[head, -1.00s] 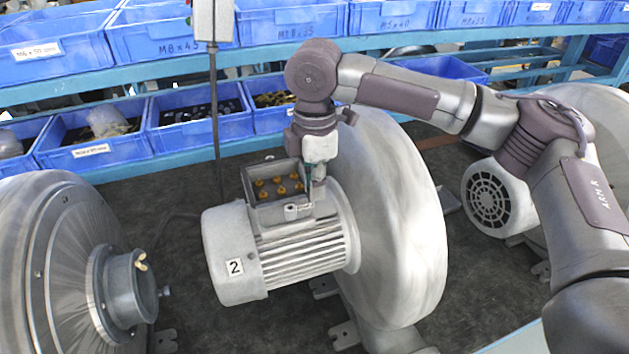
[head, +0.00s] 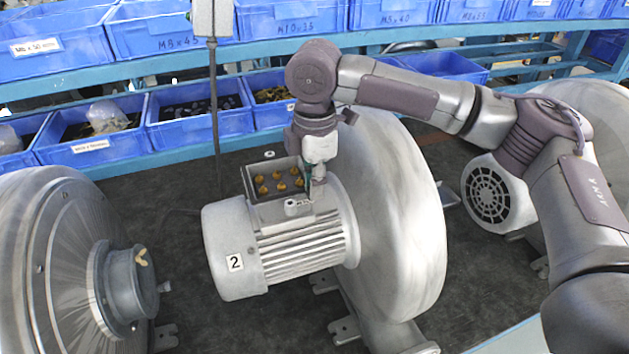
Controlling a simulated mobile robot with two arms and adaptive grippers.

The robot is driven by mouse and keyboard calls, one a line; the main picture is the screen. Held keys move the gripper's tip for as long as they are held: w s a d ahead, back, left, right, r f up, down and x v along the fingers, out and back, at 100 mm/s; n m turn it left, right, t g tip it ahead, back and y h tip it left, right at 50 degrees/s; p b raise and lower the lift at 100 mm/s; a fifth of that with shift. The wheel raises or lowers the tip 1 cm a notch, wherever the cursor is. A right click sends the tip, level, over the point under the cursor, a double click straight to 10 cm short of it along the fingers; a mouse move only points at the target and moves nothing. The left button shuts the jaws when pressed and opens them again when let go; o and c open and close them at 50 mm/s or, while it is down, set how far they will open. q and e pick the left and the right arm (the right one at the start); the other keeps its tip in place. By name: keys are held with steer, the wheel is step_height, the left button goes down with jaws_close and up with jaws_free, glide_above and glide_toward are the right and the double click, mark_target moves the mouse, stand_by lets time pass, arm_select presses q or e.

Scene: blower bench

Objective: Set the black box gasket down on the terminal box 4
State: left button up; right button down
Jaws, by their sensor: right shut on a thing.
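An open terminal box (head: 250,187) with several brass terminals inside sits on top of a grey ribbed motor (head: 300,245). The motor's label reads 2; I see no label 4. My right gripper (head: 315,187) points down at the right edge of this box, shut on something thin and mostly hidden. A thin dark edge runs along the box's rim; it may be the black box gasket, but I cannot tell whether it touches the rim all round. My left gripper is not in view.
A large pale blower housing (head: 395,220) stands right of the motor. Another blower (head: 50,270) is at the left, and a motor with a fan grille (head: 488,195) is at the right. Blue bins (head: 200,130) line the back.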

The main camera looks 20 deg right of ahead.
steer(key=c, duration=1.1)
jaws_free()
step_height(320, 180, up, 12)
steer(key=shift+f, duration=0.1)
